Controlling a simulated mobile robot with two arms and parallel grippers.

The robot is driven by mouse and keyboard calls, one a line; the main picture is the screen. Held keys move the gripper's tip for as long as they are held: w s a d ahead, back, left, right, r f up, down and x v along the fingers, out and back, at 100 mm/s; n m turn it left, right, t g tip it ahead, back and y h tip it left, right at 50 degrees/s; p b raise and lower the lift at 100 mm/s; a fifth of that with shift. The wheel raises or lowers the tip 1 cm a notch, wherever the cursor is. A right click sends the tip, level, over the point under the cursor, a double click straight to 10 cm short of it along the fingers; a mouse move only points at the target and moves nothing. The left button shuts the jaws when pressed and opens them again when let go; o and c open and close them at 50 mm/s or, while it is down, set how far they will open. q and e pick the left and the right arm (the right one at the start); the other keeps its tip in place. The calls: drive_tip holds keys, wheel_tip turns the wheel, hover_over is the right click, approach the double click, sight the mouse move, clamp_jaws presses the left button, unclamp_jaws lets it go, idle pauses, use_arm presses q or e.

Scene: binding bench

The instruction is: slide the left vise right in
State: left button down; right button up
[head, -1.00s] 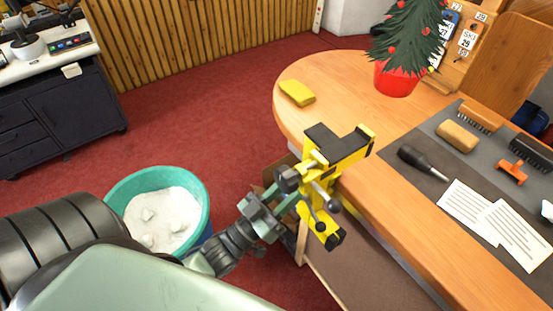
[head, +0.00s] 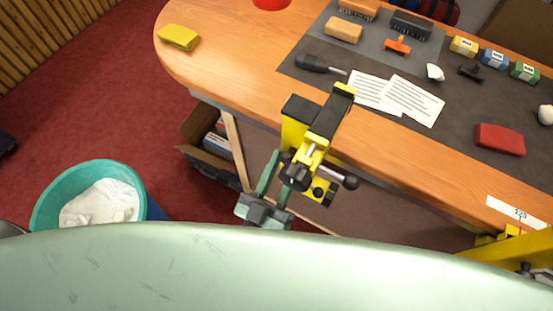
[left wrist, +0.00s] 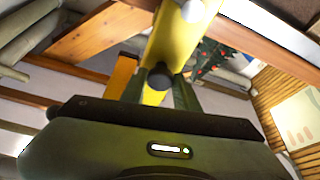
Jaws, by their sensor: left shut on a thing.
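The left vise (head: 322,125) is yellow with black pads and a dark ball-ended handle. It is at the bench's front edge in the head view, its upper arm over the wooden top. I cannot tell whether it touches the bench. My left gripper (head: 279,178) is shut on its lower part, from below and in front. In the left wrist view, the yellow vise body (left wrist: 176,40) and a dark round knob stand beyond my fingers (left wrist: 160,88). A second yellow vise (head: 508,247) shows partly at the lower right of the head view. My right gripper is out of view.
The wooden bench (head: 230,62) holds a yellow sponge (head: 178,38), a screwdriver (head: 318,64), white sheets (head: 412,100), brushes and a red block (head: 499,139). A white label strip (head: 517,212) lies at the front edge. A teal bin (head: 50,205) stands on the floor.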

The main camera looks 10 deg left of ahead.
use_arm(q)
drive_tip(key=shift+d, duration=0.15)
drive_tip(key=c, duration=1.1)
unclamp_jaws()
drive_tip(key=shift+s, duration=0.1)
drive_tip(key=shift+o, duration=0.2)
drive_tip(key=shift+d, duration=0.2)
drive_tip(key=shift+a+f, duration=0.1)
drive_tip(key=b+v, duration=0.2)
drive_tip(key=v, duration=0.5)
drive_tip(key=shift+s+b, duration=0.3)
drive_tip(key=shift+s, duration=0.15)
